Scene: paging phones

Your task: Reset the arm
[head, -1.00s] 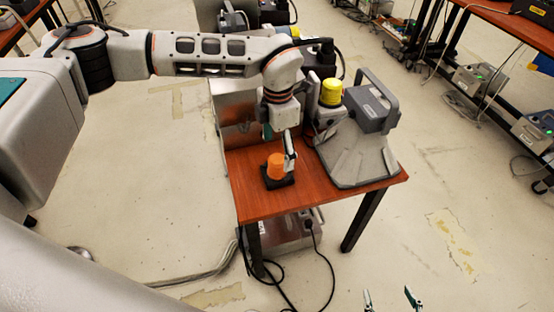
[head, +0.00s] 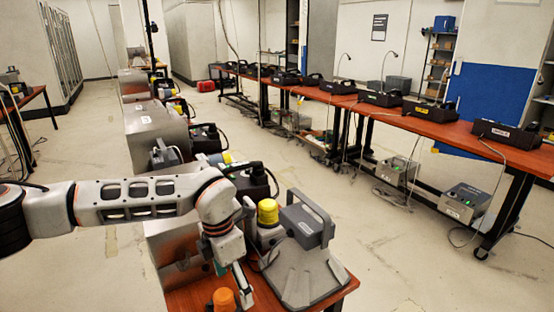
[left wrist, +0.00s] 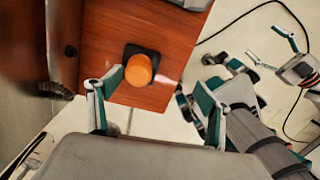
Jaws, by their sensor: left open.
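My left arm comes in from the left of the head view, and its gripper (head: 240,284) points down beside an orange knob (head: 222,299) near the bottom edge. In the left wrist view my left gripper (left wrist: 155,92) has its fingers spread, with nothing between them. The orange knob (left wrist: 138,70) stands on a black square base (left wrist: 153,57) on the wooden table, beyond the fingertips. My right gripper (left wrist: 288,48) shows at the right of the left wrist view, with its fingers apart. It is not in the head view.
A grey device (head: 298,262) with a handle and a yellow-topped cylinder (head: 268,212) stand close to my left gripper. A metal box (head: 176,256) is behind the arm. Long wooden benches (head: 415,127) with black paging phones run along the right. The floor between is clear.

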